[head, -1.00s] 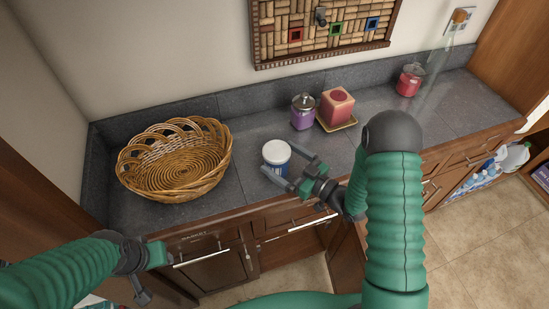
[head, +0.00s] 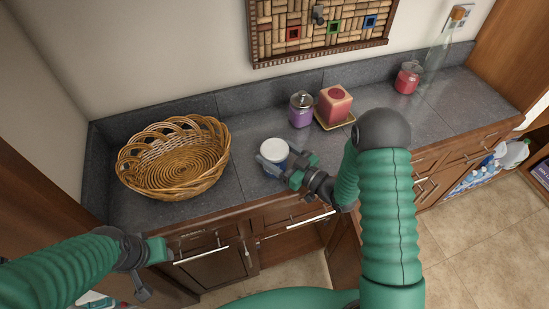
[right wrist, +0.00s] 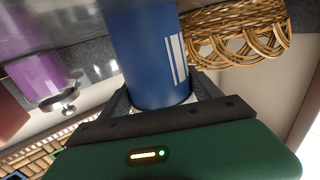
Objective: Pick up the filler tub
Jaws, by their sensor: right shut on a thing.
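The filler tub (head: 273,150) is a small blue tub with a white lid on the dark counter, right of the basket in the head view. My right gripper (head: 276,165) is shut on it, with a finger on either side. In the right wrist view the tub's blue side with white print (right wrist: 148,55) fills the space between the fingers. The gripper hides part of the tub in the head view. I cannot tell whether its base is clear of the counter. My left gripper (head: 148,275) is at the lower left, below the counter's front edge; its jaw state is unclear.
A wicker basket (head: 180,165) stands left of the tub. A purple jar (head: 301,112) and a pink candle (head: 335,103) on a tray are behind it. A red jar (head: 407,80) and a glass bottle (head: 440,50) stand farther right. The counter (head: 240,130) around the tub is partly clear.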

